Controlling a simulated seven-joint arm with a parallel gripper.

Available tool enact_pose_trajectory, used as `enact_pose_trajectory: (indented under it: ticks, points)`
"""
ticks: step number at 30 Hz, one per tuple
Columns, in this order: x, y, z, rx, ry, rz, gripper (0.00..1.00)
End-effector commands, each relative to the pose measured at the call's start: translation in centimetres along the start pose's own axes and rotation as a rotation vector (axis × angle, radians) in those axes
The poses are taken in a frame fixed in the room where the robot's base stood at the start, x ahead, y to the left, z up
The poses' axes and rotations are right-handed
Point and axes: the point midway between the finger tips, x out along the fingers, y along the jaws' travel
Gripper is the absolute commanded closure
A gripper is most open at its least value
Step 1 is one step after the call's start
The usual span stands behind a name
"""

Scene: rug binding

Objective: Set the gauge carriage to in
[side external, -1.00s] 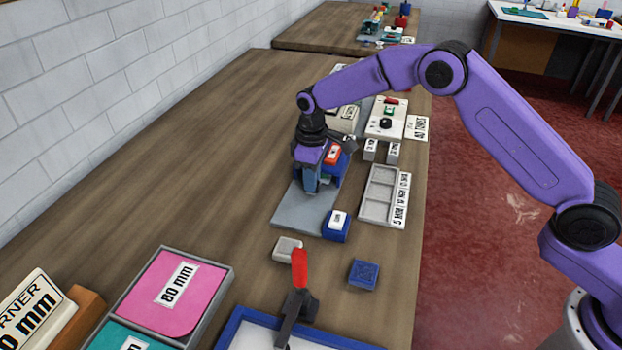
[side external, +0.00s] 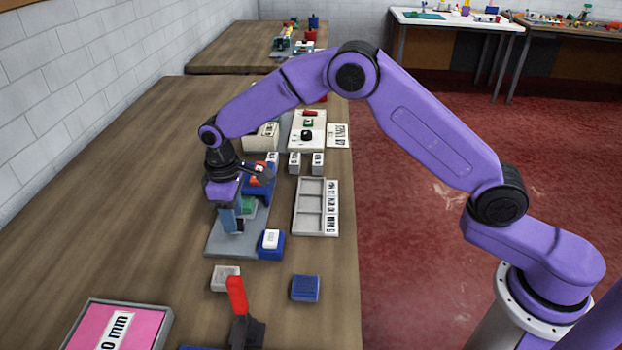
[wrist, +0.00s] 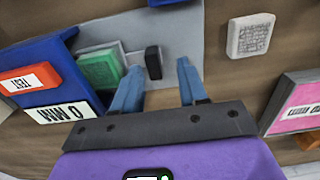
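A blue gauge fixture (wrist: 38,62) stands on a grey base plate (side external: 222,246), with a red "TEST" label and a white plate reading "0 MM" in the wrist view. A green block (wrist: 101,70) beside it, perhaps the carriage, sits on the plate and also shows in the side view (side external: 248,206). A small upright black tab (wrist: 153,62) stands beside the green block. My gripper (wrist: 160,70) is open, its blue fingers on either side of the tab, nearer the left finger. I cannot tell whether they touch it. In the side view my gripper (side external: 232,222) is low over the plate.
A blue block with a white top (side external: 270,242) sits at the plate's right corner. A grey tray (side external: 298,208), a grey block (side external: 225,278), a blue block (side external: 305,288) and a red-handled clamp (side external: 237,296) are nearby.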

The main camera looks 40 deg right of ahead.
Motion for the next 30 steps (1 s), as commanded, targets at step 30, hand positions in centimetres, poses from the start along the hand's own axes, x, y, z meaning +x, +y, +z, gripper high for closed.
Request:
enact_pose_trajectory:
  ticks: [30]
  points:
    - [-16.0, -0.2, 0.3, -0.004, 0.000, -0.001, 0.57]
